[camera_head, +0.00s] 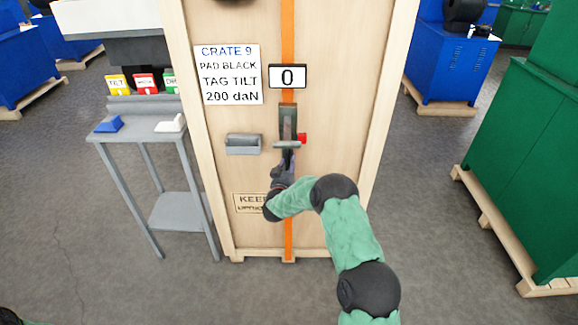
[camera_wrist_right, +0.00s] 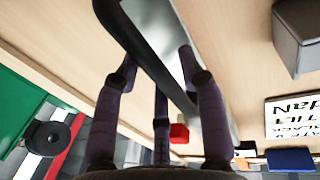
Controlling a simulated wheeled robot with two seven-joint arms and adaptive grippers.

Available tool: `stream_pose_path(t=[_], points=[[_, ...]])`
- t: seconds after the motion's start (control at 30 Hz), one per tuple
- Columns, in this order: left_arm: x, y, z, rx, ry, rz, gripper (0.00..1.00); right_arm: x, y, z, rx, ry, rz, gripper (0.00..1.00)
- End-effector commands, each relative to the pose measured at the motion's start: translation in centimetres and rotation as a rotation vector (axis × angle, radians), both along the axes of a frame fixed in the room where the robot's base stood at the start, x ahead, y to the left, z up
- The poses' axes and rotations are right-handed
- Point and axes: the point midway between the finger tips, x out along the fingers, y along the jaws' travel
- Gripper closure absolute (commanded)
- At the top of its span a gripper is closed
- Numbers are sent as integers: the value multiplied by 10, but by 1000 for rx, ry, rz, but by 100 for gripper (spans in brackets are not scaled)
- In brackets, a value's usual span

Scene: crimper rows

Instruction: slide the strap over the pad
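The orange strap (camera_head: 288,226) runs straight down the front of the wooden crate, behind a tall dark grey metal tool (camera_head: 289,120) with a crossbar. A red piece (camera_head: 302,138) shows at the tool's right side. My right gripper (camera_head: 285,165) is at the tool's lower end. A grey block (camera_head: 242,145), possibly a pad, sits on the crate face left of the strap. My left gripper is not in view.
The crate (camera_head: 335,60) carries a printed sign (camera_head: 227,75) and a display reading 0 (camera_head: 288,77). A grey stand (camera_head: 140,132) on the left holds a blue piece (camera_head: 109,124), a white piece (camera_head: 171,123) and coloured labelled blocks (camera_head: 145,83). Green cabinets (camera_head: 530,150) stand right.

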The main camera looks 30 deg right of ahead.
Motion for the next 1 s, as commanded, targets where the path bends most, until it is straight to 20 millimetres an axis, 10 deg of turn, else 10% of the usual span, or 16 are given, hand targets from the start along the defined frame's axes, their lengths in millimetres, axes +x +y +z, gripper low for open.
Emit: stream_pose_path(t=[0.1,0.37,0.73,1.0], points=[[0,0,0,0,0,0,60,0,0,0,0,0,0,100],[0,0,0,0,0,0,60,-4,-7,0,1,1,-2,100],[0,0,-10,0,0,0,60,-56,-91,-1,0,0,-8,100],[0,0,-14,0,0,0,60,-71,-115,-1,1,1,-3,100]])
